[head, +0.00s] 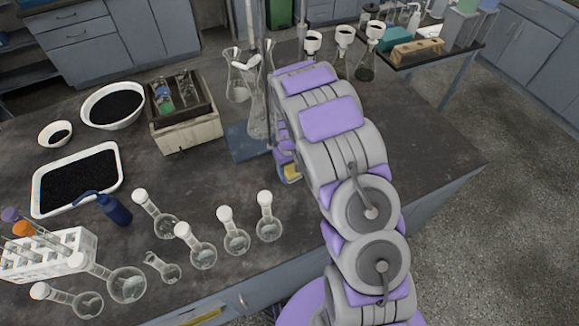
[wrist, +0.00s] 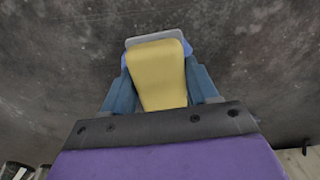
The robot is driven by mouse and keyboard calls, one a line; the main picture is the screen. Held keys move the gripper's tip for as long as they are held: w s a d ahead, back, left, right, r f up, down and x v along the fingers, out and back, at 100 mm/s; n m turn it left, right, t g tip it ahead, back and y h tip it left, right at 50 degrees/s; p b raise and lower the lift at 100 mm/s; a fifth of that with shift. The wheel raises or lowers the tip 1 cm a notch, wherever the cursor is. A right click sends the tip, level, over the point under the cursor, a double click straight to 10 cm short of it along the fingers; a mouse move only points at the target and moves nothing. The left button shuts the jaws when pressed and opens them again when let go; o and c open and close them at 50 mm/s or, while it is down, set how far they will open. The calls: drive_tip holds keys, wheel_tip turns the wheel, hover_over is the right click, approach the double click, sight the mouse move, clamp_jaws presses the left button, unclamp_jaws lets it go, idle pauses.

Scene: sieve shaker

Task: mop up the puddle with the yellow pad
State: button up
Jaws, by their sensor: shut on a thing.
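The yellow pad (wrist: 158,75) is between the two blue fingers of my gripper (wrist: 160,82) in the wrist view. The gripper is shut on it. A grey and blue edge shows at the pad's far end. In the head view a small yellow part of the pad (head: 292,172) shows beneath my arm, over or on the dark worktop (head: 250,178). I cannot tell whether the pad touches the surface. I cannot make out the puddle in either view; my arm hides part of the worktop.
Several round flasks with white stoppers (head: 235,240) lie left of my gripper. A tall glass flask (head: 257,110) on a blue stand base (head: 245,143) is close behind it. The worktop's right part is clear.

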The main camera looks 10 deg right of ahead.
drive_tip(key=shift+d+f, duration=0.3)
drive_tip(key=shift+d, duration=0.2)
drive_tip(key=shift+a, duration=0.1)
drive_tip(key=shift+a+f, duration=0.15)
drive_tip(key=shift+a, duration=0.15)
drive_tip(key=shift+a, duration=0.1)
drive_tip(key=shift+s+a+p, duration=0.2)
drive_tip(key=shift+a+p, duration=0.1)
drive_tip(key=shift+a, duration=0.25)
drive_tip(key=shift+w+d+p, duration=0.15)
drive_tip(key=shift+d+p, duration=0.05)
drive_tip(key=shift+d, duration=0.65)
drive_tip(key=shift+w+d+p, duration=0.15)
drive_tip(key=shift+d, duration=0.65)
drive_tip(key=shift+s+a+f+p, duration=0.1)
drive_tip(key=shift+s+a+p, duration=0.1)
drive_tip(key=shift+a, duration=0.65)
drive_tip(key=shift+s+a+f+p, duration=0.1)
drive_tip(key=shift+s+a+p, duration=0.1)
drive_tip(key=shift+a, duration=0.6)
